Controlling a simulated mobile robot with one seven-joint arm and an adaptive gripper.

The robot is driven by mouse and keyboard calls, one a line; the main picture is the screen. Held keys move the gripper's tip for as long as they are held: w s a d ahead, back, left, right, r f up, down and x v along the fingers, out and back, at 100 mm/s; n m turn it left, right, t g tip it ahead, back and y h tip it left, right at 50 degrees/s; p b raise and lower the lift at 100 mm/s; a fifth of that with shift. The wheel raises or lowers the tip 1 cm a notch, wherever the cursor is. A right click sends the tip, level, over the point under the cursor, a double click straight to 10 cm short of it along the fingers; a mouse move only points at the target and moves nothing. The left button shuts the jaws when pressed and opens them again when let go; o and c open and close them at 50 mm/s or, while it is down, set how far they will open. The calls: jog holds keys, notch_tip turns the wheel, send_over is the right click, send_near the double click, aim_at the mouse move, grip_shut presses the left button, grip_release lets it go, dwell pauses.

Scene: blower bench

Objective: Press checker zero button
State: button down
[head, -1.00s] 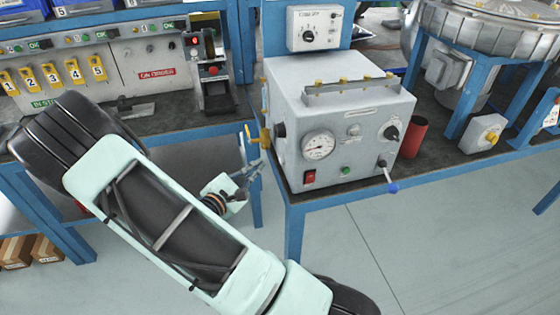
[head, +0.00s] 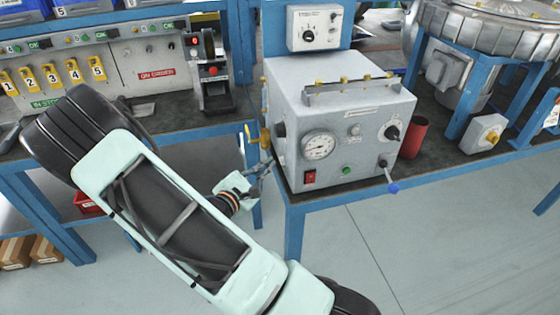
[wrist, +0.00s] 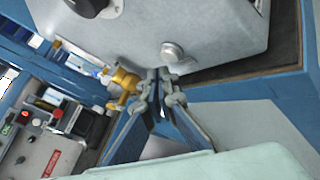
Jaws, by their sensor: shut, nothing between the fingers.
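The grey bench unit (head: 345,105) has a round gauge (head: 319,146), a green button (head: 346,170), a red switch (head: 310,177) and a black knob (head: 392,132) on its front. I cannot read which control is marked zero. My gripper (head: 268,166) is shut and empty, just left of the unit's lower left side. In the wrist view, the fingertips (wrist: 165,82) are together near the unit's lower edge. A silver round button or knob (wrist: 173,52) sits on the grey face just above them. Contact cannot be told.
A brass valve (wrist: 125,84) is close beside the fingers. A blue-tipped lever (head: 392,187) sticks out from the unit's front right. A red cylinder (head: 412,138) stands at its right. A small device with a red button (head: 213,71) stands at the back left.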

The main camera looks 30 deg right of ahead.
dwell(0.8)
jog(key=shift+s+d, duration=0.15)
jog(key=shift+d, duration=0.25)
jog(key=shift+s+d, duration=0.1)
jog(key=shift+d, duration=0.3)
dwell(0.7)
jog(key=shift+a, duration=0.1)
jog(key=shift+w+a, duration=0.2)
jog(key=shift+a, duration=0.5)
jog(key=shift+w+a, duration=0.25)
jog(key=shift+a, duration=0.55)
jog(key=shift+w+a, duration=0.2)
jog(key=shift+a, duration=0.6)
jog(key=shift+w+a, duration=0.25)
jog(key=shift+a, duration=0.55)
